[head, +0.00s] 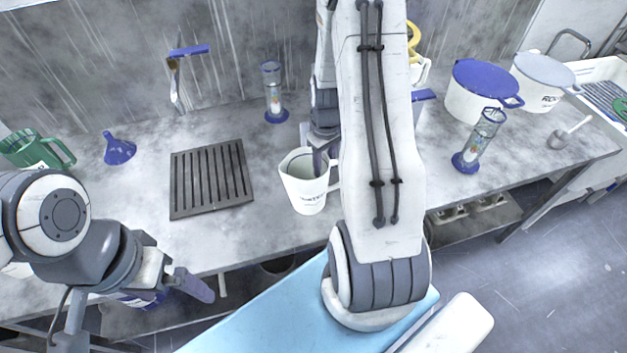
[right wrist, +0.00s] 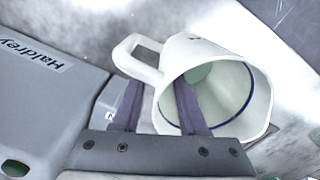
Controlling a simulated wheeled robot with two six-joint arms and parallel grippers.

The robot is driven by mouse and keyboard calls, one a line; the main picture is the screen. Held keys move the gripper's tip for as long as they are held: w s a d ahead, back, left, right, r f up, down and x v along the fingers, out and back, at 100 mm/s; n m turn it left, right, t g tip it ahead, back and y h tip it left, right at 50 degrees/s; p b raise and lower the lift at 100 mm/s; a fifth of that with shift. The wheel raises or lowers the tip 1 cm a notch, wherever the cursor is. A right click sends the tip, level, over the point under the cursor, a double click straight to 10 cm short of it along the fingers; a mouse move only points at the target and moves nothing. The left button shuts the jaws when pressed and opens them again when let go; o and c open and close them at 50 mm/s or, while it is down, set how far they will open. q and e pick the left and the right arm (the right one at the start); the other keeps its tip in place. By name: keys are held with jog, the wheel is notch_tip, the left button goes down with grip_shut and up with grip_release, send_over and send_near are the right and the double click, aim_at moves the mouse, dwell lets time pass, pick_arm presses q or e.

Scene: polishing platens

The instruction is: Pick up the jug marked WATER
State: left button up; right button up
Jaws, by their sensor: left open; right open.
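The white jug marked WATER (head: 307,196) stands upright on the grey counter, beside the dark slatted rack. Its print is partly legible. My right gripper (head: 322,158) is open at the top of this jug, on its handle side; my right arm hides part of that side. In the right wrist view, the jug (right wrist: 228,88) shows its open mouth. One finger of the right gripper (right wrist: 160,104) overlaps the mouth, the other lies outside the rim near the handle (right wrist: 135,55). I cannot tell whether they touch it. My left gripper (head: 188,283) is open and empty, in front of the counter's front edge.
The slatted rack (head: 211,178) lies left of the jug. A blue funnel (head: 119,149) and green jug (head: 38,150) stand further left. A measuring cylinder (head: 273,95) stands behind. Right are another cylinder (head: 478,143), a blue-lidded pot (head: 482,92) and a scoop (head: 567,133).

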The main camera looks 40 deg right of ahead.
jog(key=shift+f, duration=0.2)
grip_shut()
dwell(1.3)
